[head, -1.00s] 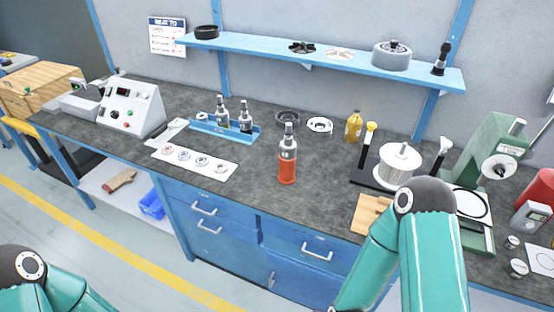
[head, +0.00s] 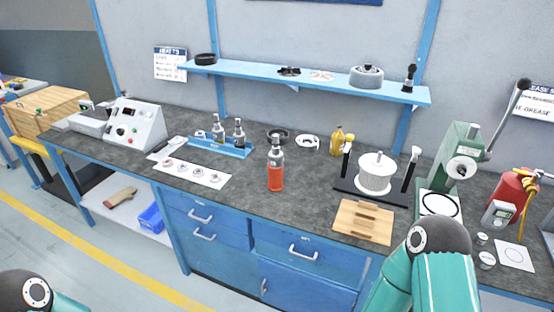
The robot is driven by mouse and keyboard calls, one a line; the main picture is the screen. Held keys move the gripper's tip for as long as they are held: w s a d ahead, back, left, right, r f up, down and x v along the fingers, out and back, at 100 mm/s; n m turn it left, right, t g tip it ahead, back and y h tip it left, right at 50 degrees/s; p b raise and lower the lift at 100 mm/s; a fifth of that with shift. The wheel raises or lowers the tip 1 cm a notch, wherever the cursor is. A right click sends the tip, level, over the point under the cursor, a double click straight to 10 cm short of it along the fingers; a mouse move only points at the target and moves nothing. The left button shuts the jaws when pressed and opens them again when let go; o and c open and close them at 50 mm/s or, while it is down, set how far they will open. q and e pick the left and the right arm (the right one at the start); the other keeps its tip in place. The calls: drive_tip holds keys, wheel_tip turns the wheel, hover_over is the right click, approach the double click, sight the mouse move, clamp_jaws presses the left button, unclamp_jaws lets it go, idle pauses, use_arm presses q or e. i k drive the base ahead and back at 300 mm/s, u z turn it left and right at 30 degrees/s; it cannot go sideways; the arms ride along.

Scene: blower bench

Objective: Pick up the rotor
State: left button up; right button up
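The thing that looks most like the rotor is a white drum (head: 376,174) with a small shaft end on top. It sits upright on a black stand (head: 350,190), between two posts, right of the bench's middle. A grey round part with a dark hub (head: 367,76) lies on the shelf; I cannot tell whether it is also a rotor. Neither of my grippers shows. Only teal links of my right arm, at the bottom right, and part of my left arm, at the bottom left corner, are in view.
A wooden block (head: 363,221) lies in front of the stand. A red-filled bottle (head: 276,170) stands mid-bench, a yellow bottle (head: 336,139) behind the stand. A green press (head: 464,160) stands to the right. The blue shelf (head: 300,86) overhangs the back. The bench's front middle is clear.

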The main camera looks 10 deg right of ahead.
sight(276, 157)
drive_tip(key=z, duration=0.05)
drive_tip(key=i, duration=0.9)
drive_tip(key=u, duration=0.05)
